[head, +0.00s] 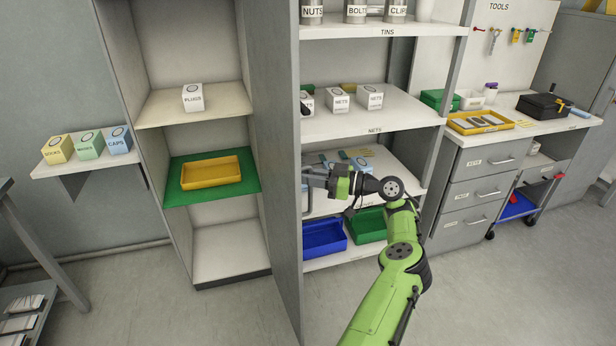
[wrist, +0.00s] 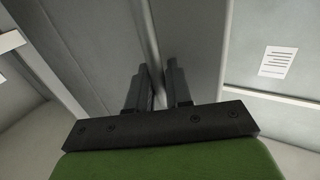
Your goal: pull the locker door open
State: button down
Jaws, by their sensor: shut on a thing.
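The grey locker door (head: 272,120) stands wide open, swung out towards me on the right side of the locker. Its inner face shows in the head view, and the locker's shelves are exposed. My gripper (head: 308,179) is at the outer side of the door, near its free edge. In the wrist view, my gripper (wrist: 158,82) has its two dark fingers close together on a thin upright handle against the grey door (wrist: 195,35).
The locker holds a white PLUGS box (head: 193,98) and a yellow tray (head: 211,173) on a green shelf. Right of the door, an open rack (head: 350,122) stands close behind my arm, with blue (head: 323,238) and green bins low down. Floor in front is clear.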

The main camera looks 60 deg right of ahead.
jog(key=c, duration=1.2)
grip_release()
jog(key=shift+w, duration=0.1)
jog(key=p+v, duration=0.2)
jog(key=v, duration=1.4)
jog(key=shift+r+p, duration=0.1)
jog(key=shift+p, duration=0.2)
